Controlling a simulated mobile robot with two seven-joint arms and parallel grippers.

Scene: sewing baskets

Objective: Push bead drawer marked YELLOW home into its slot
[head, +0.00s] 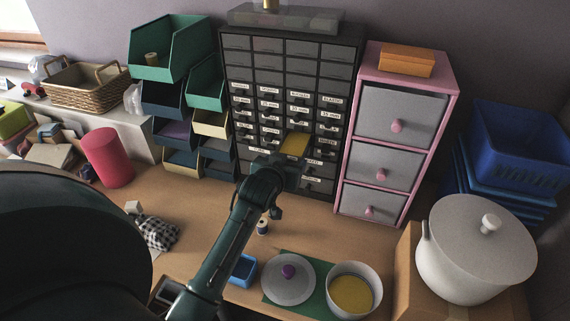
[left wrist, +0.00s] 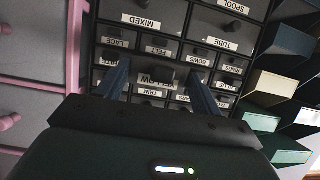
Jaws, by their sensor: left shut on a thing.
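The bead drawer marked YELLOW (left wrist: 157,79) stands out from the dark drawer cabinet (head: 243,48). Its label shows upside down in the left wrist view. In the head view the drawer's yellow inside (head: 295,144) shows just beyond my left gripper (head: 284,161). My left gripper is shut on this drawer, with one finger along each side of its front, as the left wrist view (left wrist: 158,72) shows. The gripper hides the drawer's front in the head view. The slot behind it is hidden. My right gripper is not in view.
Other labelled drawers surround this one closely. A pink-framed drawer unit (head: 341,195) stands right of the cabinet, and stacked open bins (head: 172,55) stand left. A thread spool (head: 262,227), a lid (head: 288,292) and a pot with yellow contents (head: 354,289) are on the worktop in front.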

